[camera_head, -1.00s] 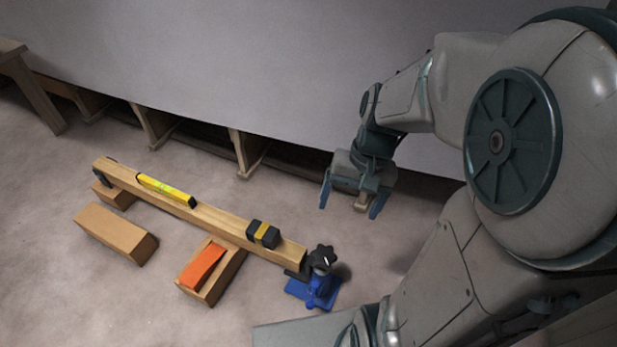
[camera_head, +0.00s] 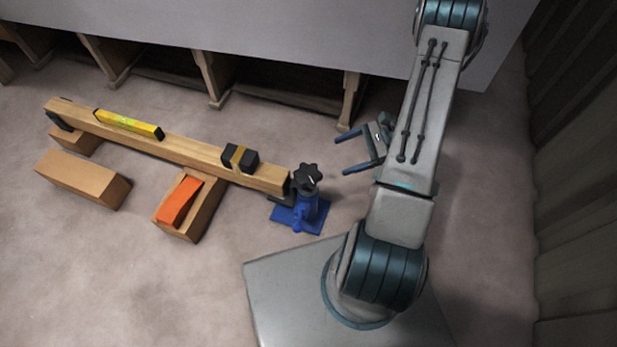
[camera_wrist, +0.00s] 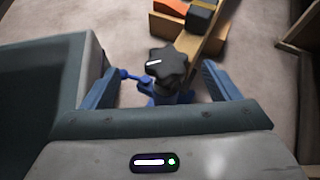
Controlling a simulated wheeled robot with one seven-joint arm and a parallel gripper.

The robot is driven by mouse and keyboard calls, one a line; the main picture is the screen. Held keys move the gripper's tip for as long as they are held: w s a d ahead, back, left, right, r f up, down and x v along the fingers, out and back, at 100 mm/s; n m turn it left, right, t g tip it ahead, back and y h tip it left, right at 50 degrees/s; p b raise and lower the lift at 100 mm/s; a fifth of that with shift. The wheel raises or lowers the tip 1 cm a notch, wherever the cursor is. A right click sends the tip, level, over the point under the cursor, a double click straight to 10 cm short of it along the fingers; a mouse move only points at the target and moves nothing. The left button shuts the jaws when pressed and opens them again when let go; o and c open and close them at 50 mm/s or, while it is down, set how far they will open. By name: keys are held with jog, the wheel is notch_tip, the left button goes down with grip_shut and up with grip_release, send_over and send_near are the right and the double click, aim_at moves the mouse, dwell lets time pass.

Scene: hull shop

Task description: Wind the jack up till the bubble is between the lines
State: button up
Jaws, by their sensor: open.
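A blue jack (camera_head: 300,212) with a black star-shaped knob (camera_head: 307,178) stands on the floor at the right end of a long wooden beam (camera_head: 190,150). A yellow level (camera_head: 130,124) lies on the beam's left part; its bubble is too small to read. My gripper (camera_head: 338,156) is open and empty, to the right of the knob and apart from it. In the wrist view the knob (camera_wrist: 166,68), with a white mark, appears ahead between the two blue fingers, and the jack's body (camera_wrist: 170,96) shows partly below it.
A black block with a yellow band (camera_head: 240,158) sits on the beam near the jack. An orange wedge (camera_head: 180,202) lies on a wooden block under the beam. A loose wooden block (camera_head: 82,178) lies at left. Wooden supports (camera_head: 208,72) line the grey hull behind.

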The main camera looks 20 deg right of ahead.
jog(key=m+t, duration=0.1)
jog(key=m, duration=0.1)
send_near(311, 173)
jog(key=d, duration=0.2)
jog(key=b, duration=0.1)
jog(key=b+x, duration=0.1)
jog(key=x, duration=0.2)
jog(key=b+x, duration=0.1)
jog(key=x, duration=0.3)
jog(key=b+x, duration=0.2)
jog(key=x, duration=0.2)
jog(key=shift+s+a+r, duration=0.15)
jog(key=shift+s+a, duration=0.05)
jog(key=shift+a, duration=0.2)
jog(key=shift+w+a, duration=0.2)
jog(key=shift+a, duration=0.45)
jog(key=c, duration=0.7)
